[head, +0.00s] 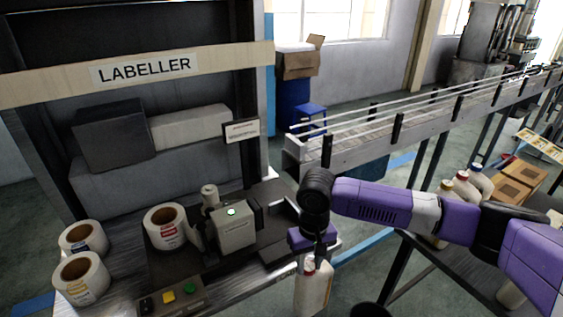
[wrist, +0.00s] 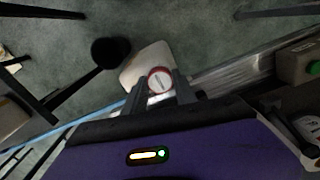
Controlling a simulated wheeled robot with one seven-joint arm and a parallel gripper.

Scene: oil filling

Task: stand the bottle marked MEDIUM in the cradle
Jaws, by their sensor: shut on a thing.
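My gripper (wrist: 160,88) is shut on a white bottle (head: 313,290) with a red cap, just in front of the labeller bench's right front edge. The bottle hangs upright, and its red-rimmed cap (wrist: 160,79) sits between my fingers in the wrist view. Any marking on the bottle is too small to read. The labeller (head: 235,228), a grey box with a lit green button, stands on the bench left of my gripper. I cannot make out the cradle clearly; it may be among the dark parts beside the labeller.
Label rolls (head: 81,278) stand on the bench at left. A button box (head: 171,297) lies at its front edge. A conveyor (head: 420,110) runs behind my arm. Several capped bottles (head: 465,188) and cardboard boxes (head: 520,176) are on the right table. A dark round bin (head: 370,309) stands on the floor.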

